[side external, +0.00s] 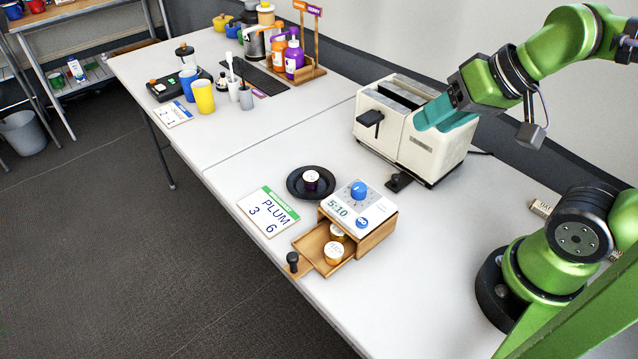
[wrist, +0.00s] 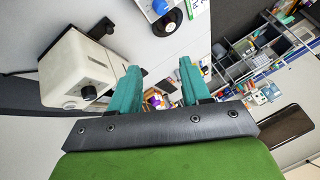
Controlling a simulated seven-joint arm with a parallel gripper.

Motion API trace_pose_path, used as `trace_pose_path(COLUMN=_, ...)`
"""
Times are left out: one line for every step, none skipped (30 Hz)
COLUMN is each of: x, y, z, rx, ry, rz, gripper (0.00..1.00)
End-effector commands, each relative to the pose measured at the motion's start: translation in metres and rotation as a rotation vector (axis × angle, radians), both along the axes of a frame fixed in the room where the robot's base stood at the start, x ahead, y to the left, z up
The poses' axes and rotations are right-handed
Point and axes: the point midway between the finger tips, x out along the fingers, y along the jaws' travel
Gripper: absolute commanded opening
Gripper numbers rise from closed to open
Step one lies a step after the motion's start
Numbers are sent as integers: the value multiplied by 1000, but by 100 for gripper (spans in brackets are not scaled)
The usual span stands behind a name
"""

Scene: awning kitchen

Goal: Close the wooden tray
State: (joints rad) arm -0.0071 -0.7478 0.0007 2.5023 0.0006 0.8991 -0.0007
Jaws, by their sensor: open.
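The wooden tray (side external: 315,243) is a drawer pulled out from a small wooden box with a white top (side external: 359,210) that has a blue knob and reads 5:10. A dark knob (side external: 292,261) stands at the drawer's front end. Two small round containers (side external: 334,253) sit in the drawer. My gripper (side external: 440,115) is up by the cream toaster, well apart from the drawer, at the right in the side view. In the wrist view its two teal fingers (wrist: 158,90) are spread with nothing between them. The white box top with its blue knob shows at the top of the wrist view (wrist: 150,8).
The cream toaster (side external: 405,140) with a dark lever stands behind the box; it is at the left in the wrist view (wrist: 78,70). A black plate (side external: 294,186) holding a small cup and a PLUM card (side external: 268,212) lie left of the box.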

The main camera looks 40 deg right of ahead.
Motion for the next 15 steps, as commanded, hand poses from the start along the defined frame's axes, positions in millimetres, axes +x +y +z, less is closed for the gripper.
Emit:
trace_pose_path(x=0, y=-1, z=1, rx=0, ry=-3, rz=-7, gripper=47)
trace_pose_path(x=0, y=-2, z=1, rx=1, ry=-4, rz=-8, gripper=47)
trace_pose_path(x=0, y=-2, z=1, rx=1, ry=-4, rz=-9, gripper=47)
trace_pose_path(x=0, y=-2, z=1, rx=1, ry=-4, rz=-9, gripper=47)
trace_pose_path(x=0, y=-2, z=1, rx=1, ry=-4, rz=-9, gripper=47)
trace_pose_path(x=0, y=-2, z=1, rx=1, ry=-4, rz=-9, gripper=47)
trace_pose_path(x=0, y=-2, z=1, rx=0, ry=-5, rz=-8, gripper=47)
trace_pose_path(x=0, y=-2, z=1, rx=0, ry=-5, rz=-8, gripper=47)
trace_pose_path(x=0, y=-2, z=1, rx=1, ry=-4, rz=-8, gripper=48)
trace_pose_path(x=0, y=-1, z=1, rx=1, ry=-4, rz=-7, gripper=48)
trace_pose_path(x=0, y=0, z=1, rx=0, ry=-4, rz=-2, gripper=48)
trace_pose_path(x=0, y=3, z=0, rx=1, ry=1, rz=12, gripper=48)
trace_pose_path(x=0, y=7, z=-2, rx=1, ry=11, rz=28, gripper=48)
trace_pose_path(x=0, y=12, z=-6, rx=2, ry=28, rz=50, gripper=48)
trace_pose_path(x=2, y=20, z=-10, rx=4, ry=52, rz=84, gripper=48)
